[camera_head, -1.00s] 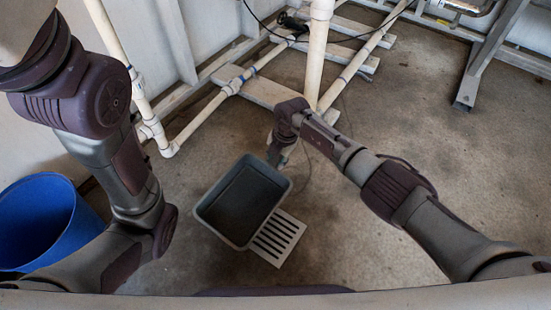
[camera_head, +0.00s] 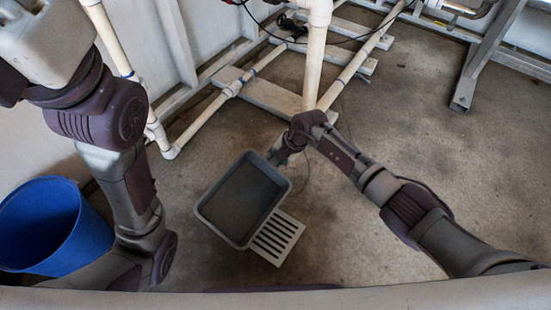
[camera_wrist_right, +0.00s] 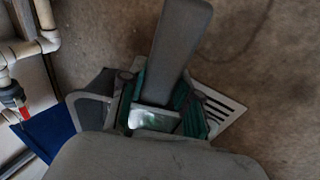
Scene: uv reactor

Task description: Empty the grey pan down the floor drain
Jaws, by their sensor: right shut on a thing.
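The grey pan (camera_head: 219,230) is a rectangular tub in the middle of the head view, with a dark brownish inside; I cannot tell how much it holds. It looks roughly level, above or beside the slotted floor drain (camera_head: 278,238), and hides part of it. My right gripper (camera_head: 276,155) is at the pan's far edge, shut on its grey handle. In the right wrist view, the gripper's fingers (camera_wrist_right: 160,112) close around a grey bar, with part of the pan (camera_wrist_right: 90,97) at left and the drain grate (camera_wrist_right: 222,108) at right. My left gripper is out of view.
A blue bin (camera_head: 55,228) stands at the left. White pipes (camera_head: 315,60) and a pale frame (camera_head: 265,95) run along the wall behind the pan. A metal leg (camera_head: 480,65) stands at the upper right. The concrete floor at right is open.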

